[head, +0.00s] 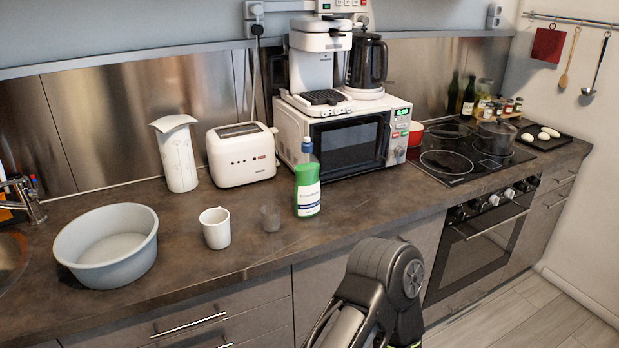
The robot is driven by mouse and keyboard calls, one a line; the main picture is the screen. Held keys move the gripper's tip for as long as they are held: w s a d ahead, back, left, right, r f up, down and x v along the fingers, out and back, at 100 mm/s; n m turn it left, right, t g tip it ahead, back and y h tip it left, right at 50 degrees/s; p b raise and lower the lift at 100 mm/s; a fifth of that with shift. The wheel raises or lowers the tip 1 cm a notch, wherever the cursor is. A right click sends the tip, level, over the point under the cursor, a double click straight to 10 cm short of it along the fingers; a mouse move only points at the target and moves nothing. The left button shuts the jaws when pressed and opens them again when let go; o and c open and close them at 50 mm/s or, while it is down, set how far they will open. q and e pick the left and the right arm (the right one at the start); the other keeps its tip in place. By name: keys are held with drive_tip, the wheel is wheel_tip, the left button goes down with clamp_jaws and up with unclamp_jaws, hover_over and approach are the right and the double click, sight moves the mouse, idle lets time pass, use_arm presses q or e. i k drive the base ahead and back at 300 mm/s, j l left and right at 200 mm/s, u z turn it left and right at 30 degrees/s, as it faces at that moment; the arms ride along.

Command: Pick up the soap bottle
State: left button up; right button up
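The soap bottle (307,184) stands upright on the dark countertop, in front of the microwave. A dark link of one of my arms shows at the bottom, below the counter's front edge and apart from the bottle. No gripper fingers show in the head view.
A grey-blue basin (107,246) sits on the left by the sink tap (22,200). A white toaster (241,154), a paper towel roll (177,155) and the microwave (348,142) line the back. The counter (350,207) right of the bottle is clear up to the cooktop (462,160).

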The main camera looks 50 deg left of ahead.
sight(307, 188)
drive_tip(key=i+l+u, duration=0.15)
drive_tip(key=i+u, duration=0.3)
drive_tip(key=i+l+u, duration=0.3)
drive_tip(key=u, duration=0.15)
drive_tip(key=i+l+u, duration=0.65)
drive_tip(key=l+u, duration=0.3)
